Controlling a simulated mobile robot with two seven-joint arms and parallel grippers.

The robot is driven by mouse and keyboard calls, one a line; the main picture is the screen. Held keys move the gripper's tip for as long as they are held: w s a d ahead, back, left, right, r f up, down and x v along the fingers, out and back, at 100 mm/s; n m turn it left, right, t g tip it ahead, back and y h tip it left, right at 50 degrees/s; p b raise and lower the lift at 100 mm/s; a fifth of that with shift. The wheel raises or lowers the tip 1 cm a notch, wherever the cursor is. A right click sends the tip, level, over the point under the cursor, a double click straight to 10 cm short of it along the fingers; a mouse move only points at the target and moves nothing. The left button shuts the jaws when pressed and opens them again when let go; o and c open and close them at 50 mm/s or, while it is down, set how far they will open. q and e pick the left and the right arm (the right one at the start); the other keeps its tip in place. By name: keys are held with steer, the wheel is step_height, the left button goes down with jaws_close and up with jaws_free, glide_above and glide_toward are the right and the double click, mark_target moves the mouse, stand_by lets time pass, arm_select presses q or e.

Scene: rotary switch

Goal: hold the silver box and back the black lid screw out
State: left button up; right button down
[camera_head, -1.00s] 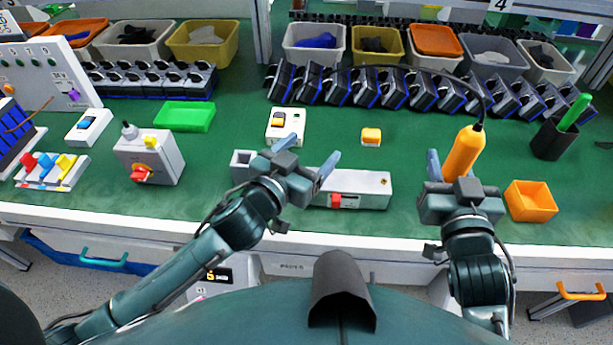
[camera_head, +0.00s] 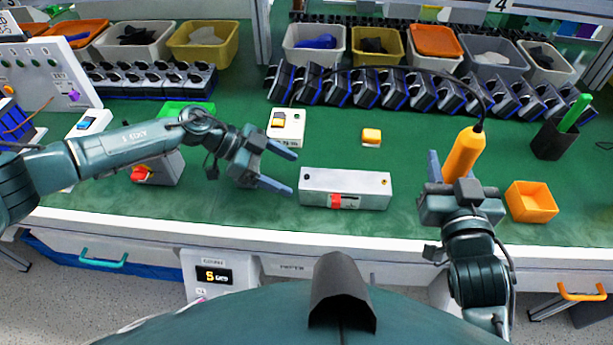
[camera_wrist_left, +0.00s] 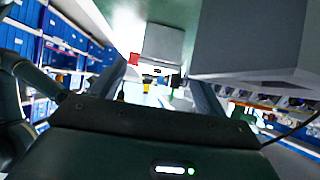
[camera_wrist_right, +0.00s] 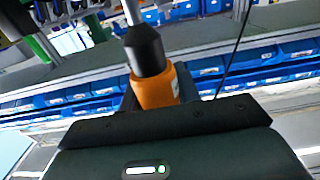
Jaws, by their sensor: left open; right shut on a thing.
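The silver box (camera_head: 345,198) lies on the green bench top, with a red slider on its front. My right gripper (camera_head: 455,178) is shut on the orange screwdriver (camera_head: 463,153), right of the box. The right wrist view shows its orange grip (camera_wrist_right: 156,90) and metal shaft.
A white switch (camera_head: 286,125) and a yellow-topped button (camera_head: 371,137) stand behind the box. An orange bin (camera_head: 531,201) is right of my right gripper. A grey box with a red knob (camera_head: 140,173) is partly behind my left arm. A cable rises from the screwdriver.

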mark_target(310, 183)
arm_select(q)
steer(key=shift+d+f+b, duration=0.25)
steer(key=shift+f+b, duration=0.1)
steer(key=b+x, duration=0.3)
steer(key=shift+d+f, duration=0.1)
steer(key=shift+f, duration=0.1)
steer(key=shift+d+f+p, duration=0.1)
steer(key=shift+d+p, duration=0.65)
steer(key=shift+d, duration=0.05)
steer(key=shift+d+f, duration=0.5)
steer(key=shift+d, duration=0.05)
steer(key=shift+c, duration=0.5)
steer(key=c, duration=0.9)
steer(key=shift+o, duration=0.2)
steer(key=o, duration=1.2)
steer(key=shift+o, duration=0.2)
